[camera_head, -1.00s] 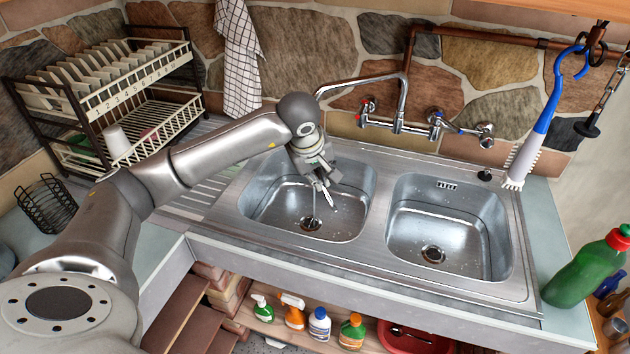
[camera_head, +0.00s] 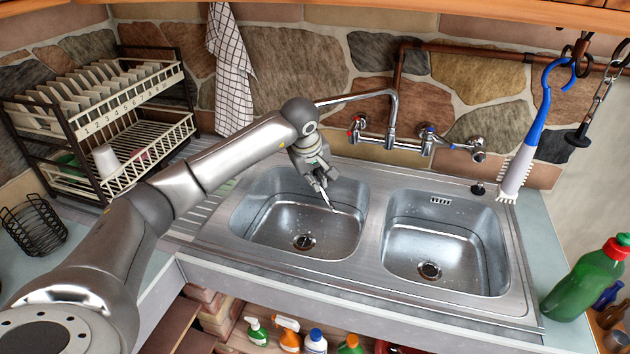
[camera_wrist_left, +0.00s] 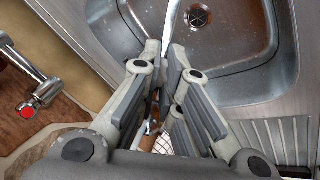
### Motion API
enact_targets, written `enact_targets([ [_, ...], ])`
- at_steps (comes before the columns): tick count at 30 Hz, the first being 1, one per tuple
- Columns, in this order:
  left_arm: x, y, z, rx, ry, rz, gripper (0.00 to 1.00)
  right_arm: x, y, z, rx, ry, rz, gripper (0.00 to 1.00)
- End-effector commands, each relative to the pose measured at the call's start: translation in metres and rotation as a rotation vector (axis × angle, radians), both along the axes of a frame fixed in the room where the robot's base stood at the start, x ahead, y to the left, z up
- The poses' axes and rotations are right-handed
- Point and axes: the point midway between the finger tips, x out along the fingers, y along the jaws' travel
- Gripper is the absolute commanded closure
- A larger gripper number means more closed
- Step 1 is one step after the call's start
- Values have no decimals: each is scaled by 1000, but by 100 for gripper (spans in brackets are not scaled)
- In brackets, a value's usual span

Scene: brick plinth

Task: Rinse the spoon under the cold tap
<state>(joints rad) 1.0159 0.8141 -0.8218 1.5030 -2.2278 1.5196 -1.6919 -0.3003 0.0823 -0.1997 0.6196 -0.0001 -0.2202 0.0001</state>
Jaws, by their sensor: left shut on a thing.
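My left gripper (camera_head: 321,182) is above the back right part of the left basin (camera_head: 258,215), below the spout (camera_head: 345,98). It is shut on the spoon (camera_head: 328,201), a thin pale piece pointing down toward the basin. In the left wrist view the spoon (camera_wrist_left: 169,24) runs out from between the fingertips (camera_wrist_left: 172,68); its far end is cut off. The cold tap (camera_head: 428,135) has a blue mark and sits on the wall right of the spout. The red-marked tap (camera_head: 355,124) is left of it. I cannot make out running water. My right gripper is not in view.
The right basin (camera_head: 440,240) is empty. A dish rack (camera_head: 150,135) with plates stands left. A blue brush (camera_head: 525,160) hangs at right above a green bottle (camera_head: 588,280). A checked towel (camera_head: 230,70) hangs behind. Spray bottles (camera_head: 288,335) stand below the counter.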

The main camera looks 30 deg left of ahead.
Motion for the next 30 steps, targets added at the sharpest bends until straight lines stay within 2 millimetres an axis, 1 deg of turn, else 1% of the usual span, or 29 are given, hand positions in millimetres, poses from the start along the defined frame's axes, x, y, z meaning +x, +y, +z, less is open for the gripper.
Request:
enact_targets([
  [14, 0, 0, 0, 0, 0, 0, 100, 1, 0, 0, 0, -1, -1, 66],
  [24, 4, -10, 0, 0, 0, -1, 100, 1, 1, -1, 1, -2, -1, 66],
  [30, 4, -11, 0, 0, 0, 0, 100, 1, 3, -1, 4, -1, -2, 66],
])
